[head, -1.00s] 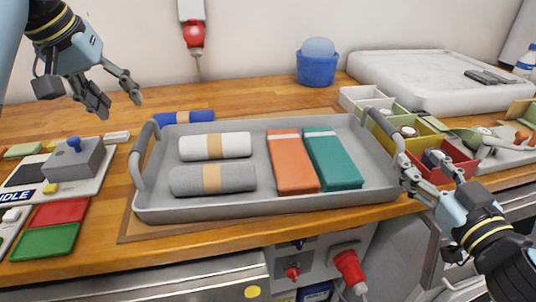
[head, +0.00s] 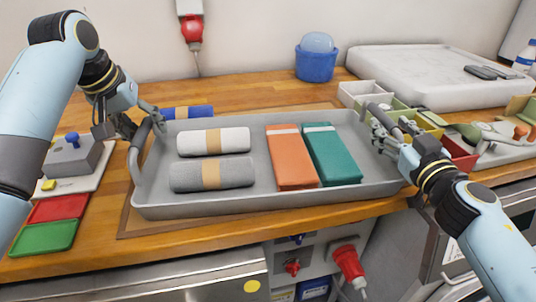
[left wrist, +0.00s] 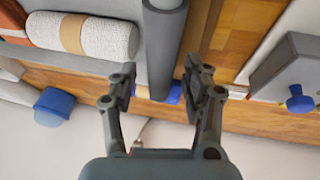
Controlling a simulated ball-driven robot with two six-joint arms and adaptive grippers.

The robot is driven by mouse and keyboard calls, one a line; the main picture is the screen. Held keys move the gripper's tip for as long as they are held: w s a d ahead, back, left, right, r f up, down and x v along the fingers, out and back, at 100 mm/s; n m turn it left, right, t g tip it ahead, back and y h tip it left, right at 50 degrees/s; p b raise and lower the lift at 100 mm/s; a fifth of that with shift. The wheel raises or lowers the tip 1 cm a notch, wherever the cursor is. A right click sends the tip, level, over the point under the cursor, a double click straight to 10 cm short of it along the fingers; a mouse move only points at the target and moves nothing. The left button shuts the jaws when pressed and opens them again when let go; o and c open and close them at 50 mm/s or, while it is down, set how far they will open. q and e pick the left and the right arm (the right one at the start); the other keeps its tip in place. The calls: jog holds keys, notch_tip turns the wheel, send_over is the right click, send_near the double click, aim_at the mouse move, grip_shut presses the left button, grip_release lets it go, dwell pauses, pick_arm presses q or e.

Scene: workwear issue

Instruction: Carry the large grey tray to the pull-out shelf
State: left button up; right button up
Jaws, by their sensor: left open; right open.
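The large grey tray (head: 270,205) lies flat on the wooden worktop. It holds a white roll (head: 214,141), a grey roll (head: 212,173), an orange folded pack (head: 291,158) and a teal one (head: 332,154). My left gripper (head: 148,122) is open at the tray's left handle (head: 139,150). In the left wrist view the handle bar (left wrist: 164,45) runs between the open fingers (left wrist: 162,85), with no clear grip on it. My right gripper (head: 386,136) is open at the right handle (head: 377,113); its fingers partly hide that handle. I cannot make out the pull-out shelf.
A blue roll (head: 188,112) lies behind the tray. A blue tub (head: 316,66) and a white slab (head: 430,75) stand at the back. Red (head: 60,208) and green (head: 45,237) trays lie left. Small bins (head: 362,94) crowd the right. Red plugs (head: 349,266) hang below the front edge.

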pick_arm(q)
jog(key=shift+w+f, duration=0.1)
jog(key=shift+f, duration=0.1)
pick_arm(e)
jog(key=shift+w, duration=0.25)
pick_arm(q)
grip_shut()
pick_arm(e)
grip_shut()
pick_arm(q)
jog(key=shift+r, duration=0.1)
